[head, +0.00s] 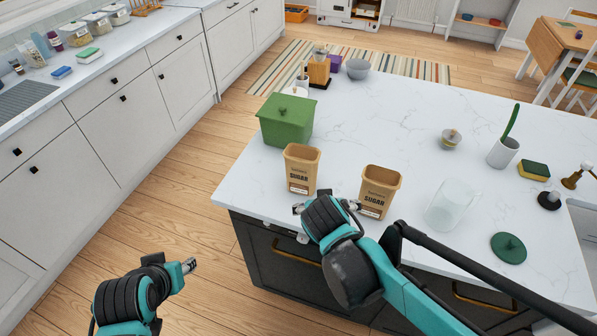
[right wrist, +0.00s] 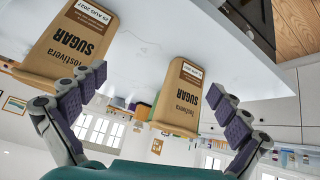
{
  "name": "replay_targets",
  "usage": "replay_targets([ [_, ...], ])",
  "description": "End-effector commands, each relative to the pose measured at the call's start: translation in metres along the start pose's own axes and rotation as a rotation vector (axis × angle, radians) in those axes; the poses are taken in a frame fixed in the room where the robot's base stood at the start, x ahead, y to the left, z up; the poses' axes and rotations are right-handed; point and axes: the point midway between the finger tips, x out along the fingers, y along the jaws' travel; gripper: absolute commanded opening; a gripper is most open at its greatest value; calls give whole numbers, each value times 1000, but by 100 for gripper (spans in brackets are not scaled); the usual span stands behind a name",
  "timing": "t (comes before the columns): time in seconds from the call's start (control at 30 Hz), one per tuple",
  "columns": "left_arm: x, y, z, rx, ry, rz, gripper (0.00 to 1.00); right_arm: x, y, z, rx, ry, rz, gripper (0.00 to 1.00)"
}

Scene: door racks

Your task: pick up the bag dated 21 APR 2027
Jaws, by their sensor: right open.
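Two brown paper SUGAR bags stand upright on the white island top near its front edge. The left bag (head: 301,168) also shows in the upside-down right wrist view (right wrist: 178,97); its date label is too small to read. The right bag (head: 379,190) appears larger and closer in the right wrist view (right wrist: 68,42); its label seems to read AUG 2027, with the day unclear. My right gripper (head: 326,207) is open and empty, in front of and between the bags; its spread fingers show in the wrist view (right wrist: 161,82). My left gripper (head: 189,265) is over the floor, apart from both bags.
A green lidded box (head: 286,120) stands behind the left bag. A white cup (head: 503,153) stands farther back.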

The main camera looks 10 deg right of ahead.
Motion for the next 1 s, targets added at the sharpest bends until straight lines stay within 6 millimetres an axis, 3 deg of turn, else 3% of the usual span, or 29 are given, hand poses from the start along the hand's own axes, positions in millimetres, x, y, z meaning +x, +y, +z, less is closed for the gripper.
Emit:
replay_targets([
  [0.17, -3, 0, -2, 0, 0, 0, 41, 14, -17, -28, 55, 86, 75, 100],
  [0.4, -8, 0, -6, 0, 0, 0, 41, 31, -62, -71, 191, 317, 154, 100],
  [0.57, -10, 0, -7, 0, 0, 0, 41, 33, -81, -83, 255, 424, 158, 100],
  [1.0, 2, 0, 1, 0, 0, 0, 41, 71, -73, -104, 276, 451, 162, 100],
])
